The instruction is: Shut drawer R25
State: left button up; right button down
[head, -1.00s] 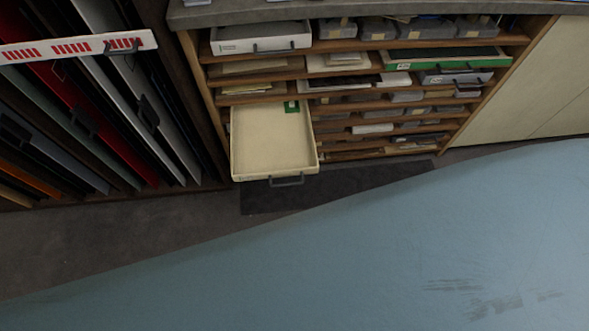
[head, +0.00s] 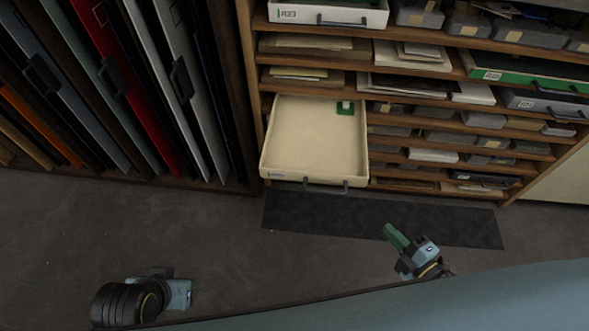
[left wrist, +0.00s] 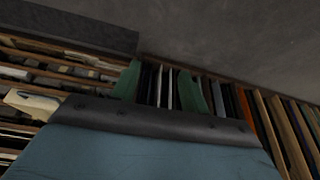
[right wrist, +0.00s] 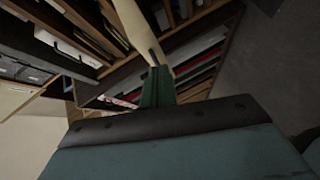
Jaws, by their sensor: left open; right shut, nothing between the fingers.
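A cream open-topped drawer (head: 315,142) is pulled out of the wooden shelf unit in the head view. It has a dark bar handle on its front and a green label inside; its front label is too small to read. My right gripper (head: 392,234) is shut and empty, in front of the drawer and to its right, apart from it. Its green fingers (right wrist: 158,88) are together in the right wrist view. My left arm shows at the lower left of the head view, its fingertips not clear there. In the left wrist view my left gripper (left wrist: 160,85) is open and empty.
A white drawer marked R23 (head: 327,14) and a green one (head: 530,72) sit higher in the unit. Upright panels (head: 110,90) stand in a rack at left. A dark mat (head: 400,215) lies on the floor below. The floor between me and the unit is clear.

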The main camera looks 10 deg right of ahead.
jog(key=a+r+n+y+b, duration=0.1)
jog(key=r+n+y+b, duration=0.1)
jog(key=n+y+b, duration=0.15)
jog(key=n+b, duration=0.1)
send_near(351, 177)
jog(key=a, duration=0.4)
jog(key=shift+t, duration=0.4)
jog(key=w, duration=0.2)
jog(key=w+b, duration=0.1)
jog(key=w, duration=0.1)
jog(key=shift+d+f, duration=0.15)
jog(key=shift+f, duration=0.25)
pick_arm(q)
jog(key=w+d+r+t+h, duration=0.1)
jog(key=w+d+r+t, duration=0.1)
jog(key=w+r+t, duration=0.2)
jog(key=w+d+r+t+h, duration=0.2)
jog(key=w+r+t, duration=0.3)
jog(key=r, duration=0.5)
jog(key=shift+w+d+m+t+b, duration=0.3)
jog(key=shift+d+t, duration=0.2)
pick_arm(e)
jog(key=shift+w+d, duration=0.15)
jog(key=shift+w, duration=0.35)
pick_arm(q)
jog(key=shift+r, duration=0.1)
pick_arm(e)
jog(key=shift+w, duration=0.1)
